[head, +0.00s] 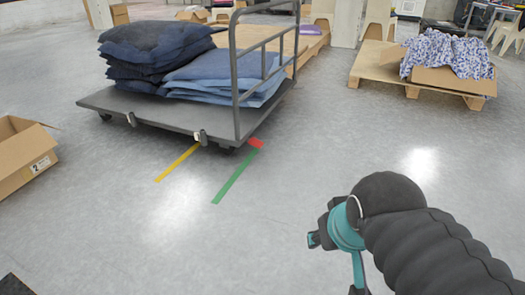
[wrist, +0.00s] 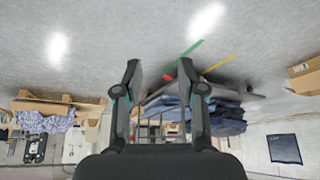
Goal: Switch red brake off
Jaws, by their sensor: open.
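A red piece (head: 255,143), which looks like the red brake, is low at the front right corner of the flat cart (head: 160,124). It meets the far end of a green floor stripe (head: 236,176). It also shows as a small red spot in the wrist view (wrist: 169,77); its switch position is too small to tell. My gripper (wrist: 161,68) is open and empty, with its two dark fingers spread on either side of the distant cart. In the head view my arm is at the lower right, well apart from the cart; the fingers are not clear there.
The cart carries stacks of dark and light blue cloth (head: 155,50) and has a grey handle frame (head: 237,75). A yellow stripe (head: 178,161) runs from it. A cardboard box (head: 22,165) is at left, a wooden pallet (head: 375,65) at back right. The floor between is clear.

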